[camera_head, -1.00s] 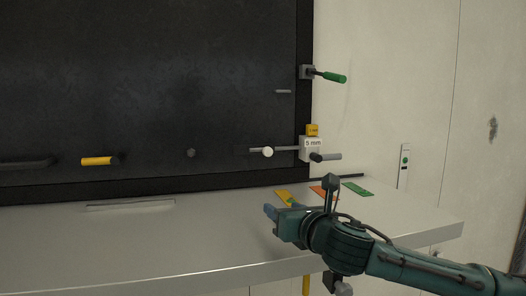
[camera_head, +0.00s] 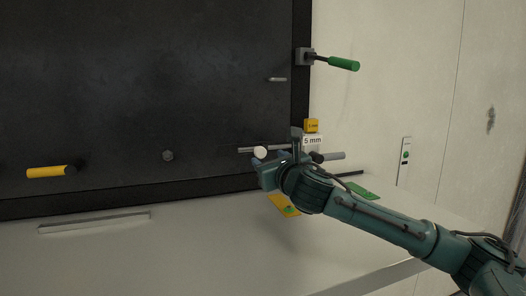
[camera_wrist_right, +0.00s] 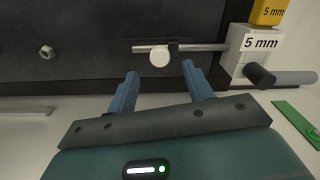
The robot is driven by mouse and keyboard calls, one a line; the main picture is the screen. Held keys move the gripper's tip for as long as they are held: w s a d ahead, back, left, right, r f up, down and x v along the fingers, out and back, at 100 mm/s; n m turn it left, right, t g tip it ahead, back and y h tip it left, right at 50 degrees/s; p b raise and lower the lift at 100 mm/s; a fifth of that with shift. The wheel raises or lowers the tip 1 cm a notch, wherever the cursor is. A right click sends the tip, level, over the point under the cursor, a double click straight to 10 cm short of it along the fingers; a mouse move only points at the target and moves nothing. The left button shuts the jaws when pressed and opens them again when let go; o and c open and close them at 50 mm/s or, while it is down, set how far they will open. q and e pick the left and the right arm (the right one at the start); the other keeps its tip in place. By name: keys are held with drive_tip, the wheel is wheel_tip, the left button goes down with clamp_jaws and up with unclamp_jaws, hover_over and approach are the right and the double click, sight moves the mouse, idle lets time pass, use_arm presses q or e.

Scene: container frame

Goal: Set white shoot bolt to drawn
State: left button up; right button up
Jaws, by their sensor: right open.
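The shoot bolt is a grey rod with a white round knob (camera_head: 260,152), on the lower right of the dark panel. Its rod runs right into a white block (camera_wrist_right: 240,66) marked "5 mm". In the right wrist view the white knob (camera_wrist_right: 159,57) is just beyond and between the fingertips, apart from them. My right gripper (camera_wrist_right: 161,82) is open and empty, with its two blue fingers pointing at the panel. In the head view my right gripper (camera_head: 266,168) is just below the knob and partly hides the rod and block. My left gripper is not in view.
A dark-ended grey cylinder (camera_wrist_right: 280,77) sticks out beside the block. A green-handled lever (camera_head: 343,64) is higher on the frame. A yellow handle (camera_head: 46,172) is at left. A grey shelf (camera_head: 190,250) below carries yellow and green tags.

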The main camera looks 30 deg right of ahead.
sight(262, 153)
drive_tip(key=x, duration=0.5)
drive_tip(key=shift+w+p, duration=0.1)
drive_tip(key=shift+p, duration=0.25)
drive_tip(key=shift+c, duration=0.3)
clamp_jaws()
